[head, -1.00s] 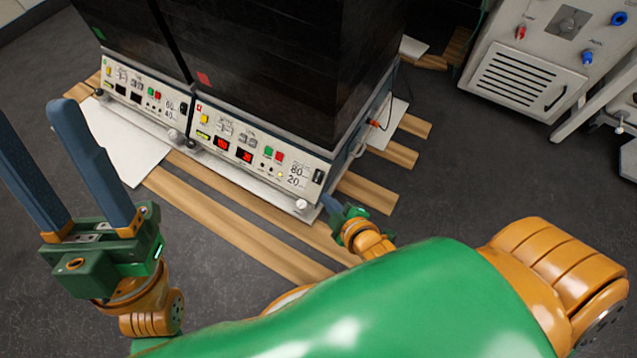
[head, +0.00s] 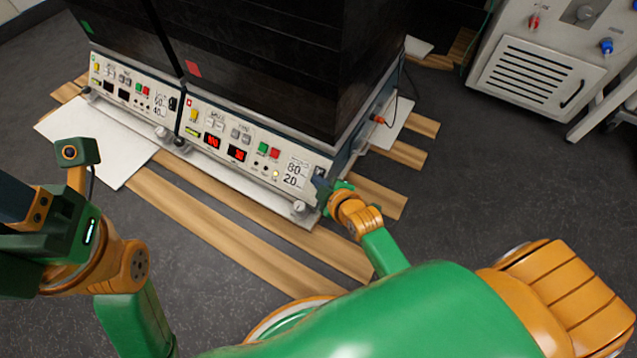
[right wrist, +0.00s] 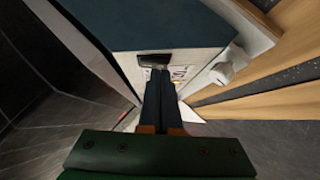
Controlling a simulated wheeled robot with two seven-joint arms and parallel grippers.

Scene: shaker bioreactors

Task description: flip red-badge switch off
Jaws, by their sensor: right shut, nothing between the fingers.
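The red badge (head: 193,69) is on the dark front of the right-hand shaker. Below it is that unit's white control panel (head: 212,122), with lit red displays. The black rocker switch (head: 320,171) is at the panel's right end and also shows in the right wrist view (right wrist: 155,57). My right gripper (head: 320,185) is shut and empty, with its fingertips (right wrist: 160,74) at the switch. Whether they touch it I cannot tell. My left gripper (head: 14,215) is at the left edge, away from the shakers, its fingertips out of frame.
A second shaker with a green badge (head: 87,27) stands directly to the left. Both stand over wooden slats (head: 215,215). A grey cabinet (head: 525,75) stands at the far right. Dark floor is clear between.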

